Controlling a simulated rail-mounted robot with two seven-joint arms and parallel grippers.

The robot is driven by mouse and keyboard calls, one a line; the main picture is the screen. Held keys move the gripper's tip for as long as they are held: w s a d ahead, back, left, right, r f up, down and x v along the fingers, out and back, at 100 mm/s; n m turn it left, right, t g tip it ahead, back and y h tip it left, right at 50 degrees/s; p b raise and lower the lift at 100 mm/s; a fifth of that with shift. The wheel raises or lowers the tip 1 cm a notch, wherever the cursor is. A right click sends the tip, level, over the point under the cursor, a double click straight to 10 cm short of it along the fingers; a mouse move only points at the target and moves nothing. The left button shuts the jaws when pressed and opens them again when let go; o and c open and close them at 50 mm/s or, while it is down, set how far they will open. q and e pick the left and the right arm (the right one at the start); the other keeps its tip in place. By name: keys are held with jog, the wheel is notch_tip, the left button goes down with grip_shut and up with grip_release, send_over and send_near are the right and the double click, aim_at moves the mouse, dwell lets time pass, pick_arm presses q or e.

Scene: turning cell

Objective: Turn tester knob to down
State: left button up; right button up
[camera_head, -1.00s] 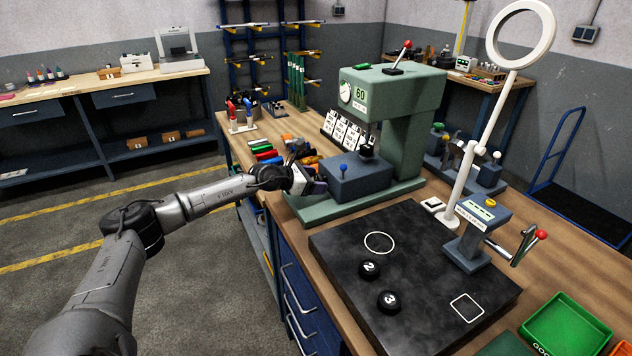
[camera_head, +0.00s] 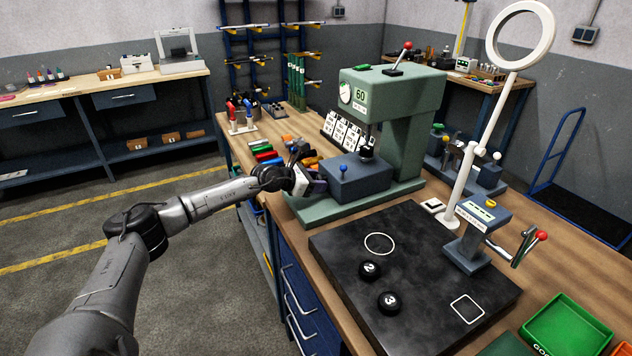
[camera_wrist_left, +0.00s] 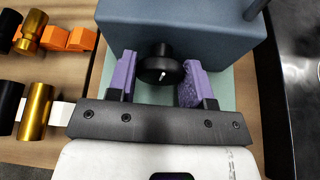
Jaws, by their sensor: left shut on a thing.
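The tester is a green press-like machine (camera_head: 400,95) with a blue-grey box (camera_head: 359,181) on its base. A round black knob (camera_wrist_left: 160,66) with a short white mark sticks out of the box's near face in the left wrist view. The mark points toward the gripper's palm side, down in that picture. My left gripper (camera_head: 316,186) is at the box's left face. In the left wrist view its purple fingers (camera_wrist_left: 160,78) stand on either side of the knob, shut on it. The knob is hidden in the head view. My right gripper is not in view.
A black mat (camera_head: 420,290) with two numbered black pucks (camera_head: 380,284) lies in front. Colored cylinders (camera_head: 268,155) lie left of the tester. A ring lamp (camera_head: 475,140) stands at the right.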

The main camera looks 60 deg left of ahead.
pick_arm(q)
jog(key=shift+n+h, duration=0.4)
jog(key=shift+n, duration=0.2)
jog(key=shift+c, duration=0.2)
jog(key=o, duration=0.9)
jog(key=shift+s, duration=0.15)
